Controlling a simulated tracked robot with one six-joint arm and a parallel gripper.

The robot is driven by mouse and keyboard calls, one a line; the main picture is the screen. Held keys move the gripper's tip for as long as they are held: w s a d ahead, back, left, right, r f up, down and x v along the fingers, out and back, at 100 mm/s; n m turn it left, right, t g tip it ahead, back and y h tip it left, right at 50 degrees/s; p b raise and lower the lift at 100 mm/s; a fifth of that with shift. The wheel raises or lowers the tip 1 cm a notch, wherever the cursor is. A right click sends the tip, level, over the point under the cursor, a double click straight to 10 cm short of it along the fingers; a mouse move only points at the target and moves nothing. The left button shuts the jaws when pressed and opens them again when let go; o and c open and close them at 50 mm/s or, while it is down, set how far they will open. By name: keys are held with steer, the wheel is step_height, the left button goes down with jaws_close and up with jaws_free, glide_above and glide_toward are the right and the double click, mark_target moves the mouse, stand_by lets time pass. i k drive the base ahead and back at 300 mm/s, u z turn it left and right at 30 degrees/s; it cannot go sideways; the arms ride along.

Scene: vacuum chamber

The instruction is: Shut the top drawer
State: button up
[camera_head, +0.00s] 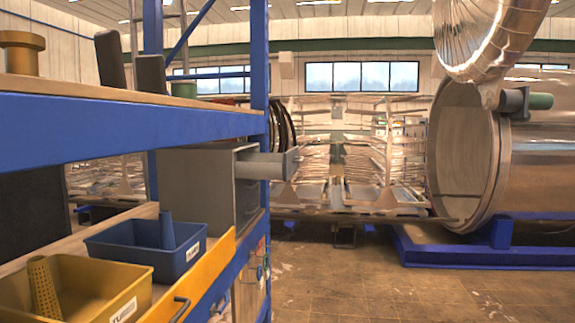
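A grey box-shaped cabinet (200,187) stands on the shelf unit behind a blue upright. A grey drawer (262,166) sticks out to the right from the upper part of the cabinet, and its front panel (292,163) is well clear of the cabinet face. It looks like the top drawer, pulled open. The blue upright hides part of the cabinet front and part of the drawer. I cannot see inside the drawer. My gripper is not in this view.
The blue-framed shelf unit (130,130) fills the left side. A blue bin (150,262) and a yellow bin (90,290) sit below, behind an orange-yellow front with a dark handle. The open vacuum chamber (465,150) is at right. The tiled floor (370,275) between is clear.

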mark_target(247, 167)
steer(key=z, duration=0.6)
steer(key=k, duration=0.8)
steer(key=z, duration=1)
steer(key=k, duration=0.55)
steer(key=z, duration=0.1)
steer(key=i, duration=0.8)
steer(key=u, duration=0.45)
steer(key=i, duration=0.75)
steer(key=u, duration=0.55)
steer(key=i, duration=0.75)
steer(key=u, duration=0.25)
